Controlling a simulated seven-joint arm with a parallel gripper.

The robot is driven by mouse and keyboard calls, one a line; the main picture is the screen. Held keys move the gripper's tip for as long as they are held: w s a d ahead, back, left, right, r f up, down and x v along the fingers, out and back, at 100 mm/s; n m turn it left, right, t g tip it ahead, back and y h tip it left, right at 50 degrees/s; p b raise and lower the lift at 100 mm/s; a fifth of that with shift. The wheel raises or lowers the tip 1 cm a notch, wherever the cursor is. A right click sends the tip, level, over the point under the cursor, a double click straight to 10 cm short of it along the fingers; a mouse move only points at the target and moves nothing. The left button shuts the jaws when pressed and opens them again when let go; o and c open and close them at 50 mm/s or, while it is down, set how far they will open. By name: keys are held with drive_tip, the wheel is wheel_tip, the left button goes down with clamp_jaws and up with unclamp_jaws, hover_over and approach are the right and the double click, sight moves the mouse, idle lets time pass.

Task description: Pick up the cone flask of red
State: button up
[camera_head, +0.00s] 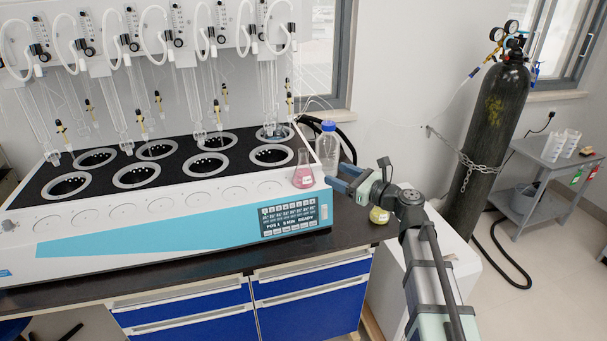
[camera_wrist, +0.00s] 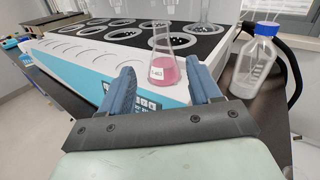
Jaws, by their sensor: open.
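The cone flask of red (camera_head: 303,175) is clear glass with pink-red liquid in its base. It stands upright on the right front corner of the white distiller (camera_head: 120,207). In the wrist view the flask (camera_wrist: 162,72) shows ahead of and between the two blue fingers. My gripper (camera_head: 335,180) is to the right of the flask, close to it, and points at it. In the wrist view my gripper (camera_wrist: 163,82) is open with nothing held between its fingers. The flask appears apart from the fingers, though the exact gap is hard to tell.
A blue-capped clear bottle (camera_head: 327,147) stands behind my gripper, and at right in the wrist view (camera_wrist: 254,62). A flask with yellow liquid (camera_head: 379,215) stands near my arm. Distiller wells and hanging glass tubes lie behind the red flask. A gas cylinder (camera_head: 492,130) is at right.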

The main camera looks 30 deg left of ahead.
sight(307, 160)
drive_tip(key=shift+m, duration=0.6)
drive_tip(key=a, duration=0.2)
drive_tip(key=w+a, duration=0.1)
drive_tip(key=a, duration=0.5)
drive_tip(key=shift+w+a, duration=0.25)
drive_tip(key=shift+w, duration=0.1)
drive_tip(key=shift+w+a, duration=0.2)
drive_tip(key=shift+a, duration=0.65)
drive_tip(key=shift+w+a, duration=0.25)
drive_tip(key=shift+a, duration=0.55)
drive_tip(key=shift+w+a, duration=0.2)
drive_tip(key=shift+a, duration=0.65)
clamp_jaws()
